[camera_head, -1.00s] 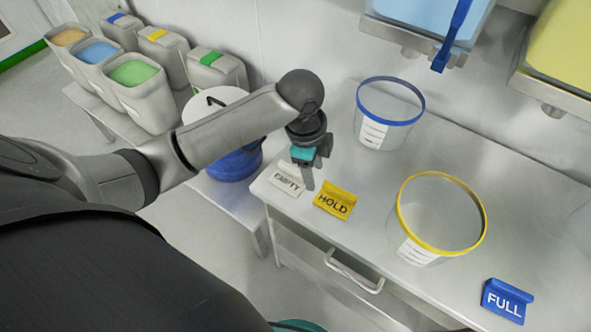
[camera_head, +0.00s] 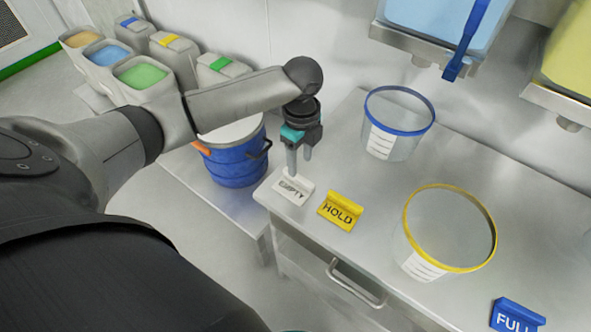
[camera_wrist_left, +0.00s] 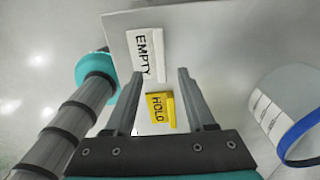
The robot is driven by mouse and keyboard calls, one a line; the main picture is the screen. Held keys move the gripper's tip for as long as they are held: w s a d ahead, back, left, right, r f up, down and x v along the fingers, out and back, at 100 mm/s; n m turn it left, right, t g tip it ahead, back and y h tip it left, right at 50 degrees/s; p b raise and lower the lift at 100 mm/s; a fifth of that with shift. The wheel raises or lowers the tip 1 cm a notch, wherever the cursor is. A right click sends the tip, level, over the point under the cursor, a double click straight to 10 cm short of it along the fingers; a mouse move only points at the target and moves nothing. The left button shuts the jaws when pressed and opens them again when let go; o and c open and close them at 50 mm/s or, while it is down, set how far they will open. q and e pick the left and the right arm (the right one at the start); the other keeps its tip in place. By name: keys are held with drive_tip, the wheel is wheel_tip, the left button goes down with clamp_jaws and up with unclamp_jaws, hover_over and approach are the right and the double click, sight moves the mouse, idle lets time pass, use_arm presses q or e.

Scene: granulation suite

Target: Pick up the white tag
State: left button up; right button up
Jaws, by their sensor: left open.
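The white tag (camera_head: 293,189), marked EMPTY, stands on the steel table near its left front corner. In the left wrist view the white tag (camera_wrist_left: 146,54) lies ahead of the fingertips, a little left of the middle. My left gripper (camera_head: 299,165) is open and empty, pointing down just above and behind the white tag. In the left wrist view its two fingers (camera_wrist_left: 160,75) stand apart, with the yellow HOLD tag (camera_wrist_left: 158,107) showing between them. My right gripper is not in view.
The yellow HOLD tag (camera_head: 340,211) stands close to the right of the white tag. A blue-rimmed clear bucket (camera_head: 397,125), a yellow-rimmed one (camera_head: 447,230) and a blue FULL tag (camera_head: 516,316) are farther right. A blue drum (camera_head: 237,160) stands left of the table.

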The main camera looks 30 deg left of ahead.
sight(299, 177)
use_arm(q)
drive_tip(key=shift+a+f+b, duration=0.2)
drive_tip(key=shift+f+b, duration=0.6)
drive_tip(key=shift+f, duration=2.2)
drive_tip(key=shift+c, duration=0.2)
clamp_jaws()
